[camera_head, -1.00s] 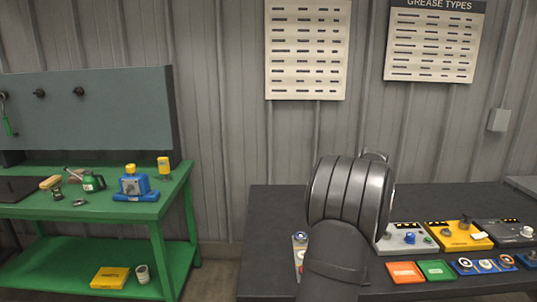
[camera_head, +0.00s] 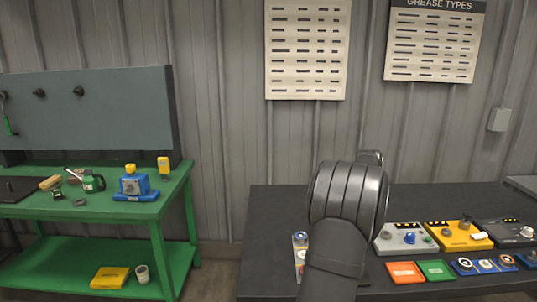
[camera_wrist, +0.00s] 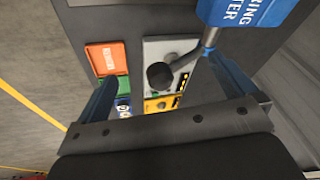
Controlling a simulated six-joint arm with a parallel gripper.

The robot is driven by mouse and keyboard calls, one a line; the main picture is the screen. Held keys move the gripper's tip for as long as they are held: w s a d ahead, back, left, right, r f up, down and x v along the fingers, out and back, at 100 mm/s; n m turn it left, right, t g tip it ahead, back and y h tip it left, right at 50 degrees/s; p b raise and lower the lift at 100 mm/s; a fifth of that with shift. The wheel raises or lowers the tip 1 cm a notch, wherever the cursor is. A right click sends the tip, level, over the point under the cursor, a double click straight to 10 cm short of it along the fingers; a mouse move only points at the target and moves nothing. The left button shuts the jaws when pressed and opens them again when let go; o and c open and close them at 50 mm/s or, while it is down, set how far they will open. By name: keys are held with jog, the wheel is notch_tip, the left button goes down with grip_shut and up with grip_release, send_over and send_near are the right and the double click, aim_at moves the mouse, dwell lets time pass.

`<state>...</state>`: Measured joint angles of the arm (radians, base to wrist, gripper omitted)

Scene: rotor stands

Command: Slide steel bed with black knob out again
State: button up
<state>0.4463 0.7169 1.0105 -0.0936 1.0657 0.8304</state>
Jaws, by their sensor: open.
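In the wrist view, a black round knob (camera_wrist: 160,76) sits on a dark arm at the end of a steel rod (camera_wrist: 210,38). The rod comes from a large blue body with white lettering (camera_wrist: 245,10), cut off by the frame. My gripper (camera_wrist: 161,67) is open, with one blue-grey finger on each side of the knob. I cannot tell whether either finger touches it or the rod. The flat steel bed itself is not clearly visible. In the head view, my arm hides the gripper, the knob and the blue body.
On the dark bench (camera_head: 270,215) stand a grey panel (camera_head: 398,245), a yellow panel (camera_head: 455,240) and a dark panel (camera_head: 505,236). Orange (camera_head: 404,271) and green (camera_head: 436,270) plates lie in front. A narrow panel (camera_head: 300,250) is left of my arm. The bench's back left is clear.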

jog(key=shift+a+f+m, duration=0.2)
jog(key=shift+a+m, duration=0.2)
jog(key=shift+m, duration=0.1)
jog(key=shift+s+a+r, duration=0.1)
jog(key=shift+s+a, duration=0.05)
jog(key=shift+a, duration=0.15)
jog(key=c, duration=0.5)
jog(key=a+n, duration=0.1)
jog(key=s+a+n, duration=0.1)
jog(key=a, duration=0.1)
jog(key=a+r, duration=0.1)
jog(key=a, duration=0.1)
jog(key=shift+s+n, duration=0.35)
jog(key=shift+n, duration=0.05)
jog(key=c, duration=0.7)
jog(key=s+a+n, duration=0.3)
jog(key=a, duration=0.2)
jog(key=shift+h, duration=0.3)
jog(key=x, duration=1.6)
jog(key=shift+w+f, duration=0.2)
grip_shut()
